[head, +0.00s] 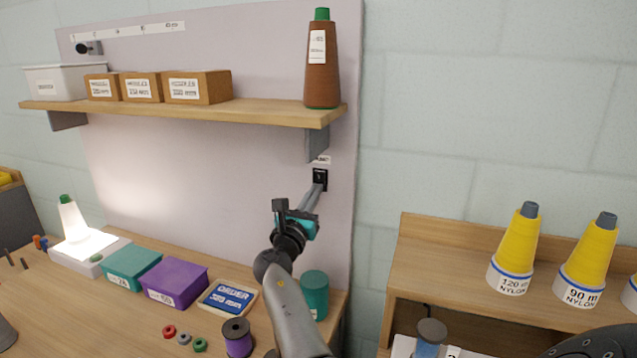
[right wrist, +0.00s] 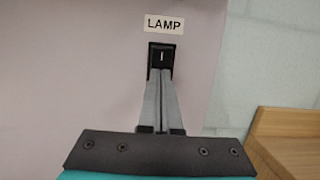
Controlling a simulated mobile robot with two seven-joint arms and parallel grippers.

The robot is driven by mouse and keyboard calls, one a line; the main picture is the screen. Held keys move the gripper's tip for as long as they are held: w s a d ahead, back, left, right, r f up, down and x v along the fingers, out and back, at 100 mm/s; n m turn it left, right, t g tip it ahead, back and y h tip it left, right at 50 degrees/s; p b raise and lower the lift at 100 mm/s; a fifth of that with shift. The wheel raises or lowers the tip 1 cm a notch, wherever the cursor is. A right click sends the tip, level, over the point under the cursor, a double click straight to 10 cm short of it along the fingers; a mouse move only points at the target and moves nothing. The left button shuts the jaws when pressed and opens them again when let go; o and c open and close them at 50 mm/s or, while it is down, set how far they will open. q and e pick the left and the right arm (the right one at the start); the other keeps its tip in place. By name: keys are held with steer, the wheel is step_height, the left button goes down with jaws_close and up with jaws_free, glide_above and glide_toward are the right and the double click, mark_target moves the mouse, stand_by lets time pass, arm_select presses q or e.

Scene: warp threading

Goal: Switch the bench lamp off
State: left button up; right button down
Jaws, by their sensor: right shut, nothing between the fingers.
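A black lamp switch (head: 320,176) is mounted on the pale back panel under the right end of the shelf. In the right wrist view the switch (right wrist: 161,55) shows a white mark, and a white label (right wrist: 164,24) above it reads LAMP. My right gripper (head: 322,188) is shut and empty. Its fingertips (right wrist: 160,72) overlap the lower edge of the switch; I cannot tell whether they touch it. My left gripper is not in view.
A brown cone (head: 322,65) stands on the wooden shelf (head: 270,110) above my right arm. Yellow cones (head: 519,245) stand at right.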

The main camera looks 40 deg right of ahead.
steer(key=shift+a, duration=0.1)
steer(key=s+a+p, duration=0.3)
steer(key=a, duration=0.3)
stand_by(0.6)
steer(key=shift+s, duration=0.1)
stand_by(0.4)
